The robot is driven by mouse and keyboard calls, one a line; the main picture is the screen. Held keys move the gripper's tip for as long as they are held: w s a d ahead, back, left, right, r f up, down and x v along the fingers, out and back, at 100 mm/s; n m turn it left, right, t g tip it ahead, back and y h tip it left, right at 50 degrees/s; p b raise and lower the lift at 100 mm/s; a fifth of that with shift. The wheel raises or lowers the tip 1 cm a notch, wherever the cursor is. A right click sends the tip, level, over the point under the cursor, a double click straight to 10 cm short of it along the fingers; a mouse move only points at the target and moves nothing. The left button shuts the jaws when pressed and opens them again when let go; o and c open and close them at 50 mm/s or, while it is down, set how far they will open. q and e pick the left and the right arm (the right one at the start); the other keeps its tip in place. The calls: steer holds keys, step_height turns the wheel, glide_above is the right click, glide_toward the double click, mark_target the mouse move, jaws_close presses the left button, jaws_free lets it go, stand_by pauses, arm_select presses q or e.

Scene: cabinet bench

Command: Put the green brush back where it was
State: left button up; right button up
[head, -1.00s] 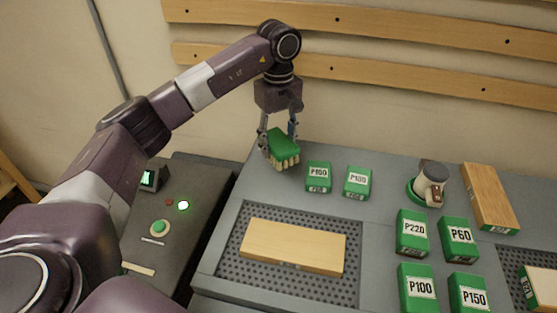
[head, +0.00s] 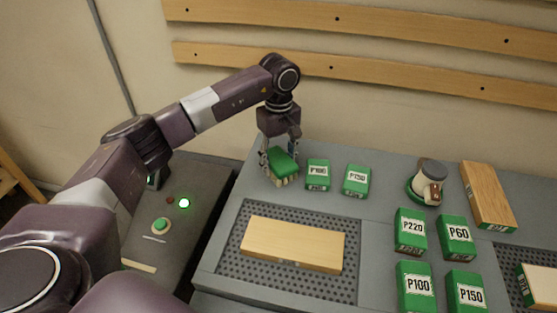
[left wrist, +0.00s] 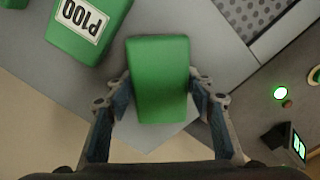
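The green brush (head: 284,161), a green block with pale bristles below, is upright at the bench's back left corner, left of the P100 box. Its bristles are at or just above the bench top; I cannot tell which. My left gripper (head: 279,158) comes down over it from above, with one finger on each side. In the left wrist view the green brush (left wrist: 160,75) sits between the fingertips of the left gripper (left wrist: 160,88), which appear to touch its sides. My right gripper is not in view.
Green boxes P100 (head: 317,175) and its neighbour (head: 356,181) stand right of the brush. A pale board (head: 293,245) lies on the perforated panel. A control console (head: 170,235) is at left.

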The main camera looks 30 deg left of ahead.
mark_target(279, 159)
arm_select(q)
steer(key=o, duration=0.3)
steer(key=shift+r, duration=0.15)
step_height(279, 159, up, 12)
steer(key=b, duration=0.2)
stand_by(0.7)
